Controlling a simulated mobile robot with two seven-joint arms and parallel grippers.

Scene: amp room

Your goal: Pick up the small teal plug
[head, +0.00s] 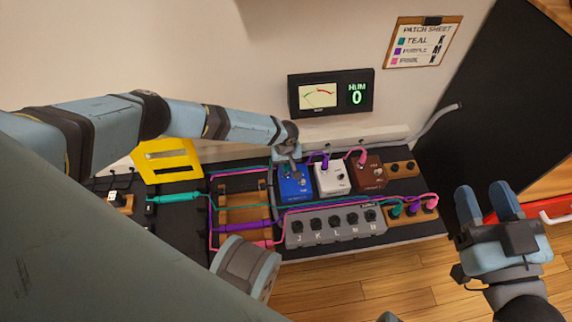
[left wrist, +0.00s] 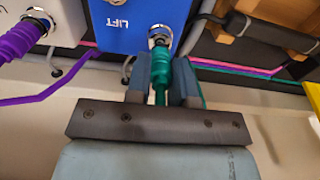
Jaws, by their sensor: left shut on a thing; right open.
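A teal plug (left wrist: 160,45) sits at the jack of the blue pedal (head: 294,183), which is marked LIFT in the left wrist view (left wrist: 125,22). My left gripper (left wrist: 161,78) has its fingers shut around this plug's body; the gripper's end (head: 290,152) hides most of the plug in the head view. A longer teal plug (head: 175,197) lies at the left with a teal cable. Another small teal plug (head: 396,209) stands in the wooden block at the right. My right gripper (head: 487,197) is open and empty, out to the right of the board.
A white pedal (head: 331,180) with a purple plug (head: 325,162) and a brown pedal (head: 369,173) with a pink plug stand beside the blue one. In front is a grey switch box (head: 300,242) with lettered knobs. Cables cross the board. A meter (head: 330,92) reads HUM 0.

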